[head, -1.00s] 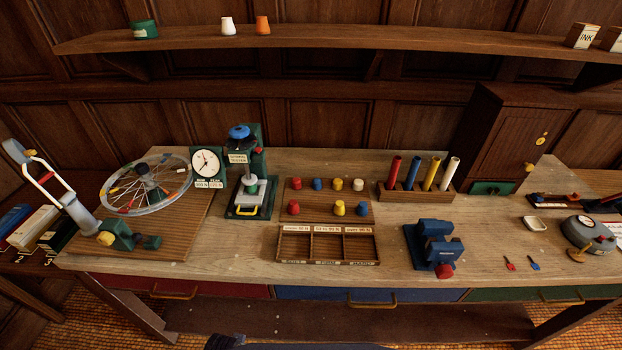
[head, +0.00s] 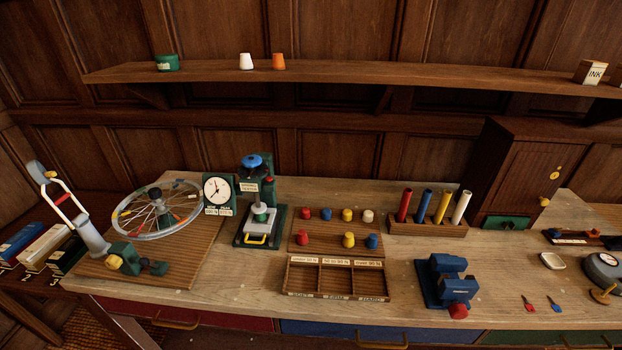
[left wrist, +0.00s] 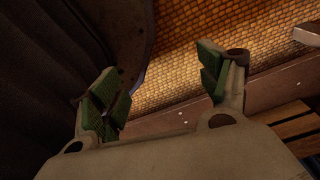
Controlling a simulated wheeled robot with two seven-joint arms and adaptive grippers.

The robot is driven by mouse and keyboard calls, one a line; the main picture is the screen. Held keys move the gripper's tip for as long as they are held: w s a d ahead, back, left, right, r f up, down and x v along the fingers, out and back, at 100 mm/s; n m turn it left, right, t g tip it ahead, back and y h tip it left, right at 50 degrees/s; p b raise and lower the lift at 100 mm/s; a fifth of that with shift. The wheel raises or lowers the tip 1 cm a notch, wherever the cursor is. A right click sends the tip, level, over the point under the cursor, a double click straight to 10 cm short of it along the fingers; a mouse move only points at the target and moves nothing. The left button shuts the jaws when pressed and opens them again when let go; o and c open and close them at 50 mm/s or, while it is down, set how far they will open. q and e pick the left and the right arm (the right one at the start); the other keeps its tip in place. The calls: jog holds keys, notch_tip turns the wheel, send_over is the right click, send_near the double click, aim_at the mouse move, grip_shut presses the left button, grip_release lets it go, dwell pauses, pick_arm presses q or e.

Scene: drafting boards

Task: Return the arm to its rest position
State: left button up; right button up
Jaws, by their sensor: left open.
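My left gripper (left wrist: 165,95) shows in the left wrist view with its two green-padded fingers wide apart and nothing between them. It is over the orange woven floor (left wrist: 190,75), away from the bench top. Neither arm nor gripper shows in the head view. My right gripper is in no view.
The wooden bench (head: 240,290) carries a spoked wheel (head: 160,210), a press (head: 258,205), a sorting tray (head: 335,297), a rack of coloured tubes (head: 428,228) and a blue vise (head: 447,285). A shelf (head: 350,73) runs along the panelled wall. A wooden edge (left wrist: 170,120) lies near the left gripper.

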pick_arm(q)
jog(key=s+a+f, duration=0.1)
jog(key=s+f, duration=0.3)
jog(key=s, duration=0.5)
jog(key=shift+a+f, duration=0.15)
jog(key=shift+a, duration=0.25)
dwell(0.6)
